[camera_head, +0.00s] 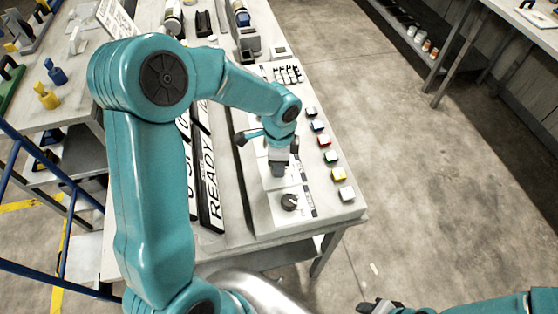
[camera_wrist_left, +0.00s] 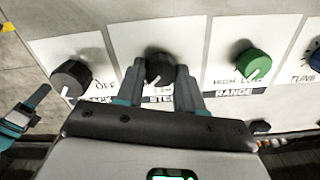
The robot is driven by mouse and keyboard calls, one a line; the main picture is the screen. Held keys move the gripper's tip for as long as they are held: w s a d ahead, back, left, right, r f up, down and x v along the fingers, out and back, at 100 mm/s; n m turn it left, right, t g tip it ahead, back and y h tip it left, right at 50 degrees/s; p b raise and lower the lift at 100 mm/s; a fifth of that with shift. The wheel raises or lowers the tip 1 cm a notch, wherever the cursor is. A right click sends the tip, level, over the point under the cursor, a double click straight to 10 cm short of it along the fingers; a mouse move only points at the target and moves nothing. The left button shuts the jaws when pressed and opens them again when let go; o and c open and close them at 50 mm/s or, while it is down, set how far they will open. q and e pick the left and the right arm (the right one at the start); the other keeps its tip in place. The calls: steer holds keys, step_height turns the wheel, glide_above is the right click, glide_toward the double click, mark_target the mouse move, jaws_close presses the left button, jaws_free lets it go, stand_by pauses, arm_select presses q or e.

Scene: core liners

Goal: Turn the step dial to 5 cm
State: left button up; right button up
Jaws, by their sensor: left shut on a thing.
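The step dial (camera_wrist_left: 158,68) is a black knob on a white plate in the left wrist view. The word STEP under it is partly covered by my fingers. My left gripper (camera_wrist_left: 160,80) is shut on this dial, with one grey finger on each side. A white pointer mark shows low on the knob, but the scale around it is hidden or too small to read. In the head view my left gripper (camera_head: 279,168) reaches down onto the panel and hides the dial. My right gripper (camera_head: 378,305) is at the bottom edge, cut off, away from the panel.
A black dial (camera_head: 290,202) sits nearer me on the panel, and a green RANGE dial (camera_wrist_left: 251,65) is on the other side. A row of coloured buttons, including a red one (camera_head: 324,141), lines the right edge. A READY sign (camera_head: 209,185) lies left of the panel.

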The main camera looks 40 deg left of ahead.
arm_select(q)
steer(key=shift+w+r, duration=0.1)
steer(key=shift+w, duration=0.05)
steer(key=o, duration=1)
steer(key=shift+o, duration=0.2)
step_height(320, 180, up, 16)
steer(key=shift+r, duration=0.15)
